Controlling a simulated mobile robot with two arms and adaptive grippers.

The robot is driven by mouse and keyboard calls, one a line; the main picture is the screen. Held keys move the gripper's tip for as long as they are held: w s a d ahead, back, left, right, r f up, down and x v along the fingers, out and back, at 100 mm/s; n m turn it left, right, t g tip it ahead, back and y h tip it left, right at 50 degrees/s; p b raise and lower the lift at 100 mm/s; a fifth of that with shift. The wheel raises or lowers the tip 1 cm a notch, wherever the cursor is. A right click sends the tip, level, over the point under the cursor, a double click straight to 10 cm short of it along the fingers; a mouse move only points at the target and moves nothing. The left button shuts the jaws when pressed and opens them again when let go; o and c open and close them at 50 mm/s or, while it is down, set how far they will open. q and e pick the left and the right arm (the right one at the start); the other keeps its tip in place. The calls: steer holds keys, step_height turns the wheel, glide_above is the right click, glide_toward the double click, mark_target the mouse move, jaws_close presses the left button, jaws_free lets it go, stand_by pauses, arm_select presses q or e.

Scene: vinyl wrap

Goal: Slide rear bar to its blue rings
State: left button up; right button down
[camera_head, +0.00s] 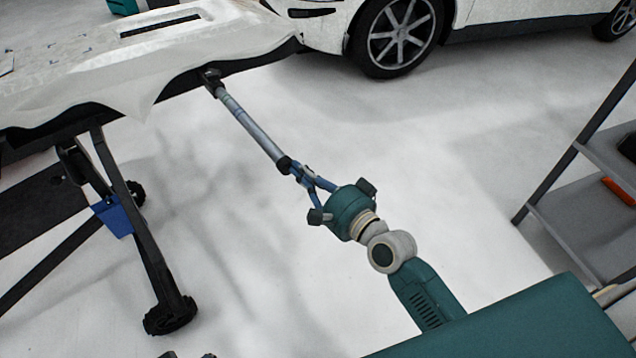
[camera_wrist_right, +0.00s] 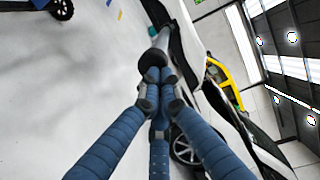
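The rear bar (camera_head: 252,128) is a silver rod with a dark end cap. It slants from a dark bracket under the table edge down to my right gripper (camera_head: 300,174). A few pale blue bands, perhaps the blue rings (camera_head: 231,103), show on the bar near the table. My right gripper's blue fingers close together on the bar's near end. In the right wrist view the fingertips (camera_wrist_right: 154,88) meet at the dark end of the bar (camera_wrist_right: 156,50). Two small dark tips, probably my left gripper (camera_head: 189,355), just show at the bottom edge; their state is hidden.
The wrap-covered table (camera_head: 160,60) stands at upper left on dark wheeled legs, with a blue piece (camera_head: 113,216) on one leg. A white car (camera_head: 520,12) is behind. A grey shelf (camera_head: 580,225) stands at right. The floor between is clear.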

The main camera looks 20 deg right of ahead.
glide_toward(269, 138)
steer(key=x, duration=0.4)
steer(key=shift+w+f, duration=0.25)
steer(key=shift+f, duration=0.05)
steer(key=x, duration=0.5)
steer(key=shift+w, duration=0.25)
steer(key=shift+w+a, duration=0.1)
steer(key=shift+w, duration=0.35)
arm_select(q)
steer(key=shift+f, duration=0.3)
arm_select(e)
steer(key=shift+s, duration=0.1)
